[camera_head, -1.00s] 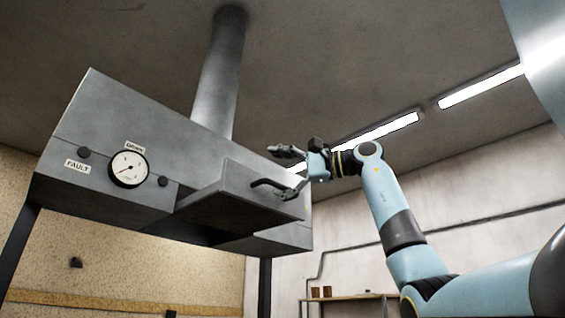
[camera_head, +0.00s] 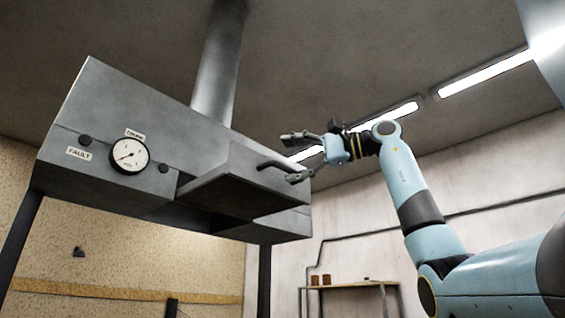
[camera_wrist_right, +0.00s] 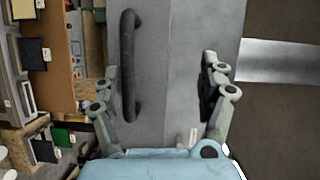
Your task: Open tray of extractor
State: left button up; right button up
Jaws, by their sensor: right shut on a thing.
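The extractor (camera_head: 110,115) is a grey metal hood at the left of the head view. Its tray (camera_head: 225,190) sticks out from the front at the lower right, partly drawn out. A dark curved handle (camera_head: 272,165) is on the tray's front and also shows upright in the right wrist view (camera_wrist_right: 130,65). In the right wrist view the handle lies between the fingers (camera_wrist_right: 158,75), close to the left one. My left gripper is not in view.
A round gauge (camera_head: 129,156) and dark knobs are on the hood's front. A thick duct (camera_head: 218,65) rises to the ceiling. Dark legs support the hood. A shelf with brown cups (camera_head: 320,280) stands at the far wall.

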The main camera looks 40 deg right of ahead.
jog(key=shift+t, duration=0.3)
jog(key=v, duration=0.4)
jog(key=shift+s+a+r+b, duration=0.15)
jog(key=shift+s+r+b, duration=0.1)
jog(key=shift+s+b, duration=0.15)
jog(key=c, duration=0.3)
jog(key=s, duration=0.1)
jog(key=s+d+f+b, duration=0.1)
jog(key=s, duration=0.1)
jog(key=s+d+b, duration=0.1)
jog(key=shift+s+d+f, duration=0.15)
jog(key=shift+s, duration=0.1)
